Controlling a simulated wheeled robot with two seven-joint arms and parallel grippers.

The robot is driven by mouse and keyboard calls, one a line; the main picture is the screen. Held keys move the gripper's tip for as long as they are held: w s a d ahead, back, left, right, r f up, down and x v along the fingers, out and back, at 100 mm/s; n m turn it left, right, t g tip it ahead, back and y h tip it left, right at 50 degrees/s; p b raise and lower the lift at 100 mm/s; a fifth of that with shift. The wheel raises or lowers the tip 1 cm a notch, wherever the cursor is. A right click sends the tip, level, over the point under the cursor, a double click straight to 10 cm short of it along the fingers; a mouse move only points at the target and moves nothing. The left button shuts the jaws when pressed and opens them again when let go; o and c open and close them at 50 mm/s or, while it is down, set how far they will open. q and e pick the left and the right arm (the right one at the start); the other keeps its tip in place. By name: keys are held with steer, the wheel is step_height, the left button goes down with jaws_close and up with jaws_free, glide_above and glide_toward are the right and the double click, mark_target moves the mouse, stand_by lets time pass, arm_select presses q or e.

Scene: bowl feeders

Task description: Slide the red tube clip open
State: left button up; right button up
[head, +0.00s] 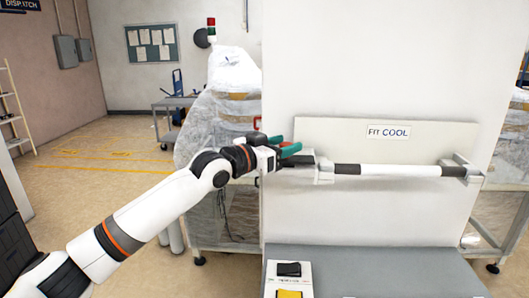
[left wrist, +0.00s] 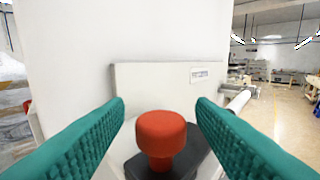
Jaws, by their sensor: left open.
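The red clip knob (left wrist: 161,135) stands on a dark base (left wrist: 192,162) in the left wrist view, between my two green fingers and apart from both. In the head view my left gripper (head: 291,151) is at the left end of a white tube (head: 395,170) with dark bands, and mostly covers the clip. The gripper is open, with a wide gap around the knob. The tube also shows in the left wrist view (left wrist: 238,101), beyond the right finger. My right gripper is not in view.
A pale panel with a FIT COOL label (head: 388,132) is on the white wall behind the tube. A bracket (head: 462,168) holds the tube's right end. A grey bench (head: 400,272) with a switch box (head: 289,269) lies below. A wrapped machine (head: 215,125) stands behind my left arm.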

arm_select(q)
steer(key=b+v, duration=0.4)
steer(key=v, duration=0.7)
steer(key=shift+a, duration=0.35)
steer(key=shift+w+f, duration=0.1)
steer(key=shift+w, duration=0.1)
